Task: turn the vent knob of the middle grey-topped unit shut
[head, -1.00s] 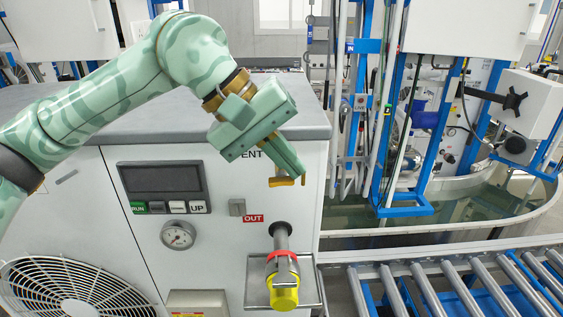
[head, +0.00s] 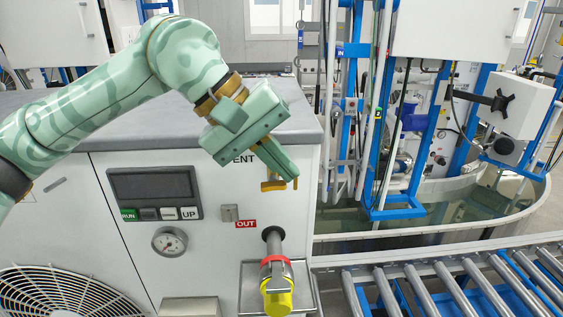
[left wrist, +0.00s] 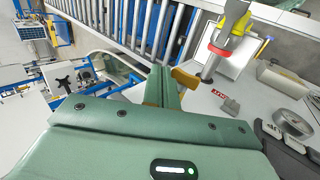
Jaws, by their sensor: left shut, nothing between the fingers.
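The vent knob (head: 272,185) is a small brass lever on the white front of the grey-topped unit (head: 215,265), below the partly hidden VENT label. It lies about level in the head view; its upper part is behind my left gripper. My left gripper (head: 292,180) is shut and empty, its fingertips just right of the knob. In the left wrist view the shut fingers (left wrist: 160,88) are close beside the brass lever (left wrist: 187,78). I cannot tell whether they touch. My right gripper is not in view.
Below the knob, a grey outlet pipe with a red ring and yellow end (head: 277,290) sticks out over a small tray. A gauge (head: 169,242) and display panel (head: 152,186) are to the left. A roller conveyor (head: 440,275) and water tank (head: 470,205) are to the right.

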